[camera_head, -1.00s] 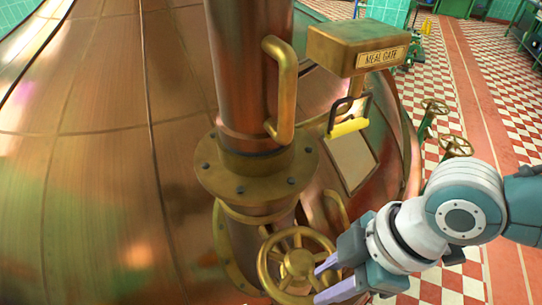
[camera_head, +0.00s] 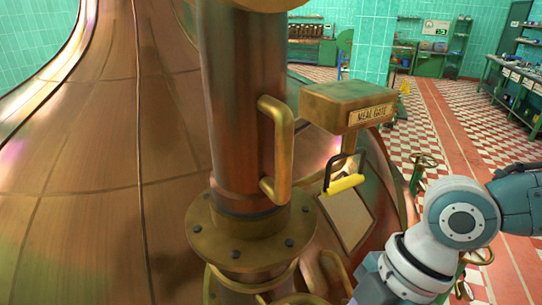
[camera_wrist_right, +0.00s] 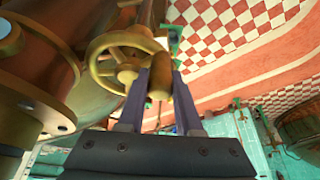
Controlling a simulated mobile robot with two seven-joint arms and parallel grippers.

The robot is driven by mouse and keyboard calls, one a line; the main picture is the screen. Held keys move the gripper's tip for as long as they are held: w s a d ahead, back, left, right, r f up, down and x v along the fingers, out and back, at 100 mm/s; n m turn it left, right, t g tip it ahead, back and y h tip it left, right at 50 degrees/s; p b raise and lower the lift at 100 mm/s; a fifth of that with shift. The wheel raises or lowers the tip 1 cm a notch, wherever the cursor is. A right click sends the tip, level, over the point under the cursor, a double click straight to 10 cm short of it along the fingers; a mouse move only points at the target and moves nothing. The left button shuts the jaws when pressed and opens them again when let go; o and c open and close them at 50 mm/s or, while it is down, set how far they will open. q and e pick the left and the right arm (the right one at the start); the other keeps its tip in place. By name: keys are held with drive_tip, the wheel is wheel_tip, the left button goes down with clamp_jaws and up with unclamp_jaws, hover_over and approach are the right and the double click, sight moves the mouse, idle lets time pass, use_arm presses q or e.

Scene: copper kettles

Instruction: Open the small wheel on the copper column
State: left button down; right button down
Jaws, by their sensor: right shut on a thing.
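The small brass wheel (camera_wrist_right: 103,50) shows in the right wrist view, with spokes and a round rim. The copper column (camera_head: 232,110) stands upright in the head view, with a bolted brass flange (camera_head: 250,240) above the wheel. My left gripper is not in view.
A brass handle (camera_head: 285,150) sticks out from the column. The large copper kettle (camera_head: 80,190) fills the left. Open checkered floor (camera_head: 470,140) lies at right.

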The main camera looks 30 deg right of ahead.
drive_tip(key=c, duration=0.6)
unclamp_jaws()
drive_tip(key=shift+d, duration=0.1)
drive_tip(key=b+v, duration=0.2)
drive_tip(key=v, duration=0.8)
